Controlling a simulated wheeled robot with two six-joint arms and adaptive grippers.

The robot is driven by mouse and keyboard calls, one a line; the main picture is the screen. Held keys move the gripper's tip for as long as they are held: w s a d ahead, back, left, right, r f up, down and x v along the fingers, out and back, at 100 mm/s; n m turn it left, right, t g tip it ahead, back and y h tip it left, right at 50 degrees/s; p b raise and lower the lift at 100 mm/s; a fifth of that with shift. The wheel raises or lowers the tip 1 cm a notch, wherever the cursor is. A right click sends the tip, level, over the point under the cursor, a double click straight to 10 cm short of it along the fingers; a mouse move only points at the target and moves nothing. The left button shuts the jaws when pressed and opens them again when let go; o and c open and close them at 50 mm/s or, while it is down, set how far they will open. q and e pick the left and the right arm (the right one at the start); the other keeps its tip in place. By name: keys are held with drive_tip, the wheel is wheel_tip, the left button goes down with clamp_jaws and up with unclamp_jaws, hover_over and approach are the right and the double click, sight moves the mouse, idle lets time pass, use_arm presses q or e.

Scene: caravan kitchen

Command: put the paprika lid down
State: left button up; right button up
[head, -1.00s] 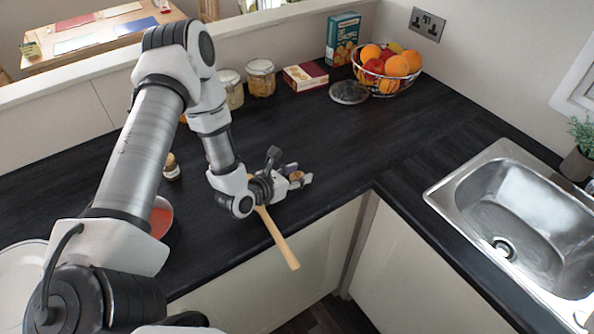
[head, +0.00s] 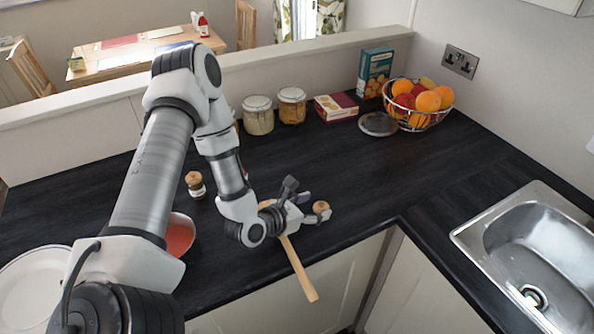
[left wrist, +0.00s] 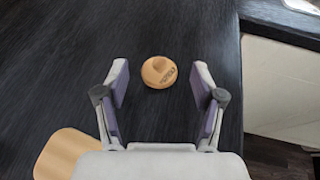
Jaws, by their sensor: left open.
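The paprika lid (head: 321,206) is a small round tan wooden disc near the counter's front edge. In the left wrist view the lid (left wrist: 159,72) appears to lie on the dark worktop with lettering facing up. My left gripper (head: 314,210) is low over the counter and open. Its two fingers stand either side of the lid with a clear gap on both sides in the wrist view. A small spice jar with a brown top (head: 195,185) stands farther left. My right gripper is not in view.
A wooden utensil (head: 300,268) passes under my left gripper and sticks out past the counter edge. A red-filled bowl (head: 180,236) and a white plate (head: 32,290) are at left. Jars, boxes and a fruit basket (head: 416,122) line the back. A sink (head: 530,250) is at right.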

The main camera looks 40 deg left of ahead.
use_arm(q)
drive_tip(key=p+v, duration=0.1)
drive_tip(key=v, duration=0.7)
drive_tip(key=shift+a+r, duration=0.1)
drive_tip(key=shift+s+r, duration=0.1)
drive_tip(key=shift+s, duration=0.3)
